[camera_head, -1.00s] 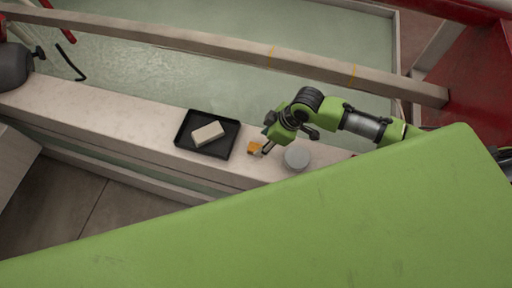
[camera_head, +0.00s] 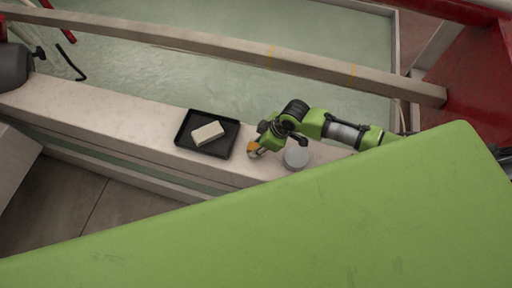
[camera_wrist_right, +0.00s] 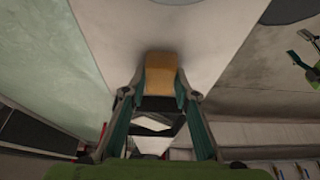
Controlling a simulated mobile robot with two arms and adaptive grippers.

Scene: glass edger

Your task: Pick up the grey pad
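A round grey pad (camera_head: 296,157) lies flat on the pale stone ledge, just right of my right gripper. The edge of a grey round thing, probably this pad (camera_wrist_right: 178,1), shows at the top of the right wrist view. My right gripper (camera_head: 256,151) is low over the ledge at a small orange block (camera_head: 253,149). In the right wrist view its fingers (camera_wrist_right: 160,92) are apart, one on each side of the orange block (camera_wrist_right: 162,74). I cannot tell whether they touch it. My left gripper is not in view.
A black tray (camera_head: 184,142) holding a pale rectangular block (camera_head: 208,133) stands left of the orange block. A long beam (camera_head: 215,45) crosses behind the ledge (camera_head: 90,108). A large green surface fills the front. The ledge left of the tray is clear.

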